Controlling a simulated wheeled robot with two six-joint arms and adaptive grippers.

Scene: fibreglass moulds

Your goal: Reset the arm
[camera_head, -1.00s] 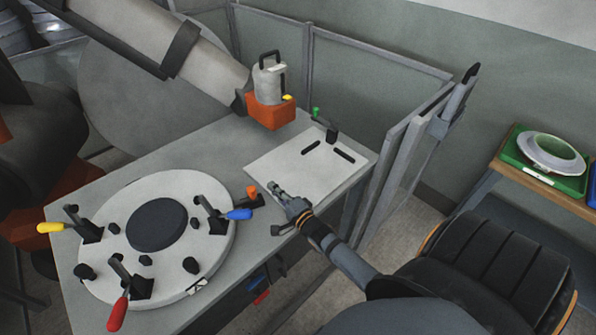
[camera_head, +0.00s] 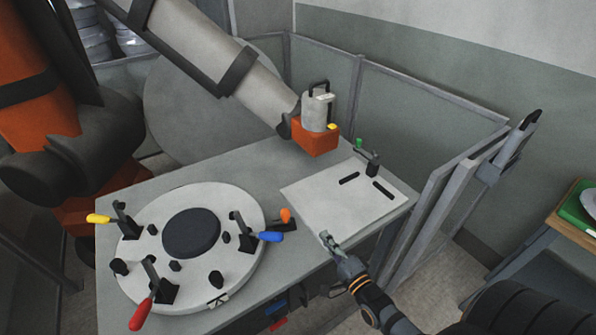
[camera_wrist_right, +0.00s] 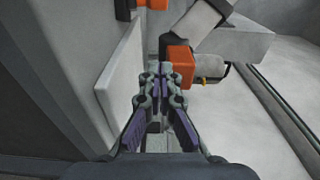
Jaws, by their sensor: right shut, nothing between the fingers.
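My right gripper (camera_head: 326,238) is at the front edge of the grey table, by the near corner of the white board, in the head view. Its fingers are shut and empty. In the right wrist view, my right gripper (camera_wrist_right: 158,72) points forward with its fingertips together, the pale board (camera_wrist_right: 122,80) to its left. My right arm comes in from the lower right. My left gripper is not in view.
A round white mould (camera_head: 240,278) with yellow, red and blue clamp handles sits on the table (camera_head: 262,170). A white board (camera_head: 335,205) lies at its right. A large grey-and-orange robot arm (camera_head: 215,60) hangs over the back. Fence panels (camera_head: 420,115) stand behind and right.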

